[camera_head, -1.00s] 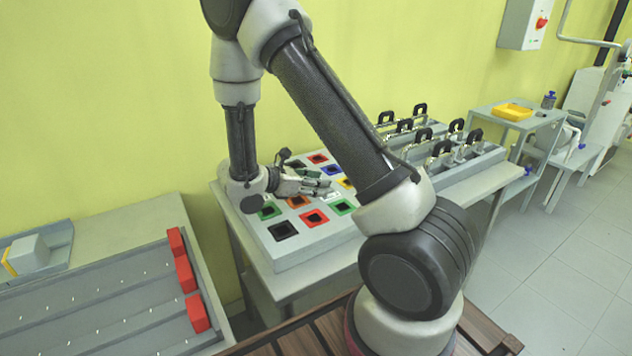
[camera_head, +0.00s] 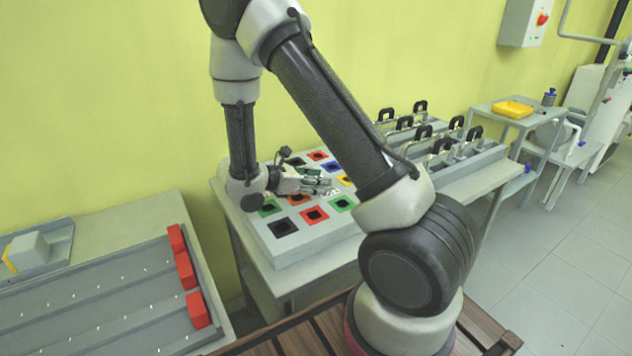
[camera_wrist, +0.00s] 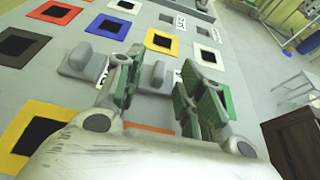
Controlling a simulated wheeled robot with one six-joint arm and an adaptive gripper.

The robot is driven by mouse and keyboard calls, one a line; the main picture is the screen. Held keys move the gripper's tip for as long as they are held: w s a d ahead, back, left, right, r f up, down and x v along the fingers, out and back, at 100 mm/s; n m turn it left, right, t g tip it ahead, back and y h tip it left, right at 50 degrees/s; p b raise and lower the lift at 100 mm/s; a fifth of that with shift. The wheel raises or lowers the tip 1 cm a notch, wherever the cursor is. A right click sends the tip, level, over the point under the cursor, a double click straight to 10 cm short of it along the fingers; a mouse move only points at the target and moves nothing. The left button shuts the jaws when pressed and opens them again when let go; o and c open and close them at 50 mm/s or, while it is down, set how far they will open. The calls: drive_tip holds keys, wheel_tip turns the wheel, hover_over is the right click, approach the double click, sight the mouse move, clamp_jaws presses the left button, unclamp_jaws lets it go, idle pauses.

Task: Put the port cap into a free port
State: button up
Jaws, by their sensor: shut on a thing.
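My gripper (camera_head: 322,185) is low over the port panel (camera_head: 316,245) in the head view. In the wrist view my gripper (camera_wrist: 161,73) has its green-padded fingers on either side of a grey port cap (camera_wrist: 157,76) and is shut on it. Whether this cap is clear of the panel cannot be told. A second grey cap (camera_wrist: 84,60) sits on the panel left of the fingers.
A rack with several black-handled clamps (camera_head: 443,146) stands right of the panel. A grey bench with red blocks (camera_head: 186,271) is at the left. A yellow tray (camera_head: 514,109) sits on a far table. My arm crosses the middle of the head view.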

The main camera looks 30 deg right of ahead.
drive_tip(key=o, duration=1.1)
drive_tip(key=v, duration=1.2)
wheel_tip(320, 180, up, 8)
